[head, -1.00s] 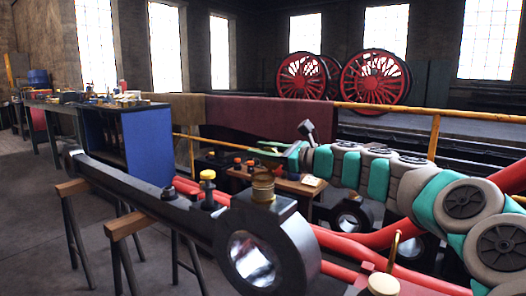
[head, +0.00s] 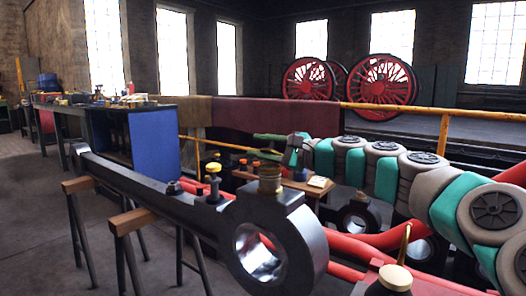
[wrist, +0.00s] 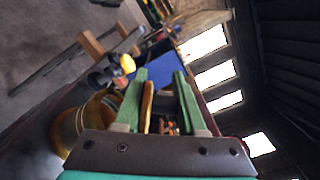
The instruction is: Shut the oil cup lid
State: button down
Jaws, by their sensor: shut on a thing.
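The brass oil cup (head: 270,182) stands on the big round end of the dark rod in the head view. In the wrist view the cup (wrist: 72,128) is at lower left, beside my gripper. My gripper (wrist: 158,82) has green fingers, with the thin brass oil cup lid (wrist: 147,105) seen edge-on between them, nearer the left finger. It is shut on that lid.
A smaller yellow-topped fitting (head: 213,170) stands farther along the dark rod (head: 150,185), which rests on trestles (head: 130,222). Red rods (head: 375,240) lie to the right. A brass piece with an upright part (head: 395,277) is in the foreground. Open floor is at left.

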jog(key=shift+s+a+f+n+b, duration=0.1)
jog(key=shift+s+f+n+b, duration=0.05)
jog(key=shift+n+b, duration=0.35)
jog(key=shift+s+a+f+n+b, duration=0.15)
jog(key=shift+n+b, duration=0.1)
jog(key=shift+n, duration=0.65)
jog(key=c, duration=0.6)
grip_release()
jog(key=shift+s, duration=0.1)
jog(key=shift+c, duration=0.2)
jog(key=shift+f, duration=0.1)
